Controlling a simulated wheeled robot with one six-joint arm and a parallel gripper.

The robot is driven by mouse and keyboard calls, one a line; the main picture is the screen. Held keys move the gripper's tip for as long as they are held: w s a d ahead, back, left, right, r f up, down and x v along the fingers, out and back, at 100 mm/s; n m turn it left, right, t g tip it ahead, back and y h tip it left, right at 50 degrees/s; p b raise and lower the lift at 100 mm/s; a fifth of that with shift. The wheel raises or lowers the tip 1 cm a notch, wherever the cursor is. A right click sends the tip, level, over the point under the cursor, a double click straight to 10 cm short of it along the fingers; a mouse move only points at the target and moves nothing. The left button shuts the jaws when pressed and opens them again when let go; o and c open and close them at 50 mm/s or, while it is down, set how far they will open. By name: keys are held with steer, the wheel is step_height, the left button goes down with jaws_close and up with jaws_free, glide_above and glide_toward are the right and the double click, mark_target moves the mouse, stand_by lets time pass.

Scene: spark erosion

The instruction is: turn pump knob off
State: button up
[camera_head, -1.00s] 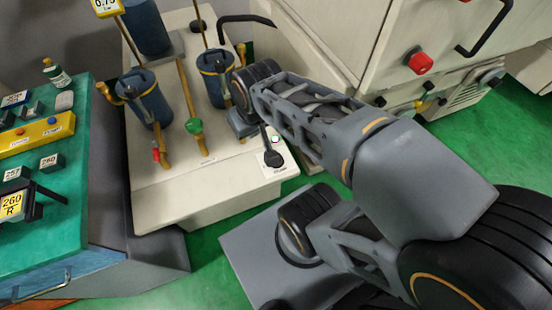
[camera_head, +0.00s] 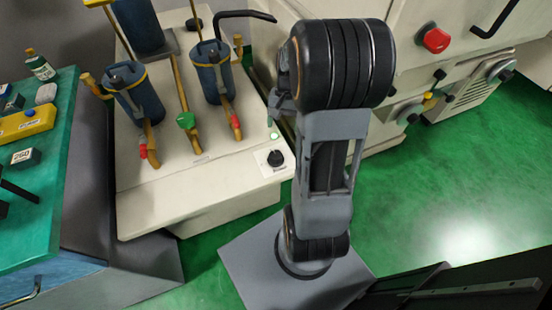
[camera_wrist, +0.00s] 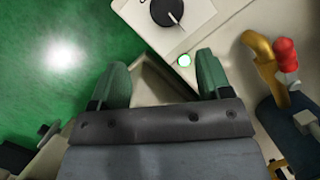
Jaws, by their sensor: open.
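The pump knob (camera_head: 275,158) is a small black dial on a white plate at the front right corner of the cream pump unit (camera_head: 190,205). In the wrist view the knob (camera_wrist: 167,12) is at the top edge, partly cut off, with a white pointer line. My gripper (camera_wrist: 163,76) is open, with two green fingers spread apart and nothing between them. The knob lies beyond the fingertips, apart from them. In the head view my arm hides most of the gripper. A lit green lamp (camera_wrist: 184,60) is beside the right fingertip in the wrist view.
Blue filter canisters (camera_head: 212,72) with brass pipes, red-handled valves and a green valve knob (camera_head: 186,120) stand on the unit. A cream cabinet with a red button (camera_head: 436,40) is at right. A teal bench (camera_head: 45,190) is at left. Green floor is open at right.

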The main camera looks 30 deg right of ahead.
mark_target(276, 154)
steer(key=a+f+m, duration=0.1)
steer(key=f, duration=0.3)
steer(key=s+a+f+b, duration=0.1)
steer(key=f, duration=0.3)
steer(key=a+f+m+y+b, duration=0.1)
steer(key=f, duration=0.3)
steer(key=shift+s+a+m+g, duration=0.25)
steer(key=shift+a+m+g, duration=0.05)
steer(key=shift+a, duration=0.05)
steer(key=shift+r, duration=0.1)
steer(key=c, duration=0.9)
